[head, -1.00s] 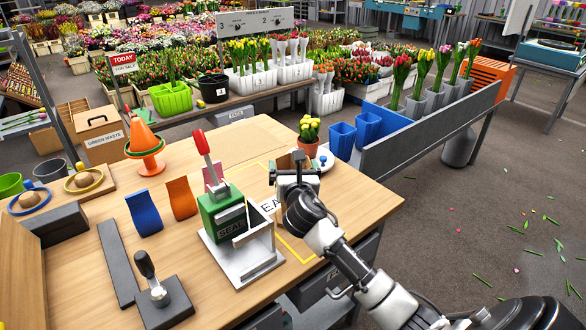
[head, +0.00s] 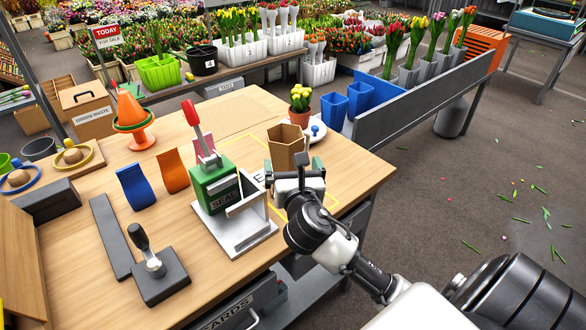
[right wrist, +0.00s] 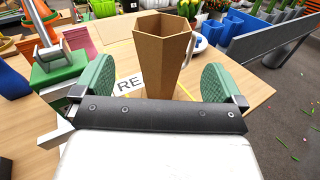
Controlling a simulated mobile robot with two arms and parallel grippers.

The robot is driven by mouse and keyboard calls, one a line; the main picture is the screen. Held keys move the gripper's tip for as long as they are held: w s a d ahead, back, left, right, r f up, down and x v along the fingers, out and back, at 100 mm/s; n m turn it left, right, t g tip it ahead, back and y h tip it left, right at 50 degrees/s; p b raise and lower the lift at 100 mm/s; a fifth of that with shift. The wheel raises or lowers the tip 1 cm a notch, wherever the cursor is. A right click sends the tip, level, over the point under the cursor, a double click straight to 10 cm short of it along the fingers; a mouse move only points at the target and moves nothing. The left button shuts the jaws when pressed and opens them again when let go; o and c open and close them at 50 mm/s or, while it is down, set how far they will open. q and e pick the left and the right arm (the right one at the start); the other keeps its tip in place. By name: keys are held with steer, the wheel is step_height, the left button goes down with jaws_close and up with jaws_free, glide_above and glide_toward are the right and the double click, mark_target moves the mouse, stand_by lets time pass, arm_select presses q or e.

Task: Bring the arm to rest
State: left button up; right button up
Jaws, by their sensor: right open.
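My right gripper (head: 293,166) is open and empty over the near right part of the wooden table. Its two green finger pads stand apart in the right wrist view (right wrist: 160,85). A brown hexagonal open-topped holder (head: 286,146) stands upright just beyond the fingers, on the yellow-outlined area. It also shows in the right wrist view (right wrist: 161,52), seen between the pads with room on both sides. The holder's lower part is partly hidden by my gripper in the head view. My left gripper is not in view.
A green sealing press (head: 214,187) with a red lever stands left of my gripper. A potted yellow flower (head: 300,103) and blue cups (head: 335,111) are behind the holder. The table's right edge (head: 372,188) is near my arm; open floor lies beyond.

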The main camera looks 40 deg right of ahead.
steer(key=shift+s+a, duration=0.1)
steer(key=shift+s, duration=0.15)
stand_by(0.3)
